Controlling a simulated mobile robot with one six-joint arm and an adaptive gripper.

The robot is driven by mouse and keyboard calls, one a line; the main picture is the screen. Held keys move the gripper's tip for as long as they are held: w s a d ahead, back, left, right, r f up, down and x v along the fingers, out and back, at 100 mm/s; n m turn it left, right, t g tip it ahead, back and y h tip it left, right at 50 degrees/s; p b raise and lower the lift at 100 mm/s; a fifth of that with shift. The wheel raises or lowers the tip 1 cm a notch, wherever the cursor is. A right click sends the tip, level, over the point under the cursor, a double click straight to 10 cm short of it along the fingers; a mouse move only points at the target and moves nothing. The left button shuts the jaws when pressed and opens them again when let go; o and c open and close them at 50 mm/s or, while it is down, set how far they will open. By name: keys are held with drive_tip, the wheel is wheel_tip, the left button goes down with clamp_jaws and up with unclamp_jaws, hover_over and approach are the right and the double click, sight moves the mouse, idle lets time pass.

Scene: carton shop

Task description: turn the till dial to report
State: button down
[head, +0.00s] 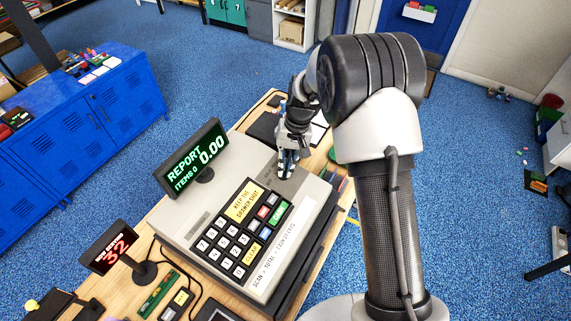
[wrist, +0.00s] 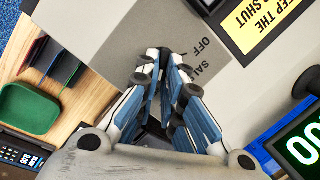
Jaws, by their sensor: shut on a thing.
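The grey till (head: 318,197) stands on the wooden counter. Its raised display (head: 193,160) reads REPORT, ITEMS 0 and 0.00 in green. My gripper (head: 286,172) points down onto the till's top, at the back right beyond the keypad (head: 240,228). In the wrist view my blue-padded fingers (wrist: 164,72) are closed together over the grey panel with the OFF and SALE labels (wrist: 198,57). The till dial is hidden between the fingers, so its pointer does not show. The fingers are shut on the dial.
A red-lit sign reading 32 (head: 109,247) stands at the counter's left. A green tray (wrist: 30,108) and a card reader (wrist: 20,150) lie beside the till. Blue lockers (head: 100,105) stand at left; blue carpet is open around the counter.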

drive_tip(key=shift+s+f, duration=0.3)
drive_tip(key=shift+s, duration=0.2)
drive_tip(key=c, duration=1.7)
unclamp_jaws()
drive_tip(key=shift+r, duration=0.1)
drive_tip(key=shift+w+r, duration=0.15)
drive_tip(key=shift+r, duration=0.05)
drive_tip(key=shift+v, duration=5.85)
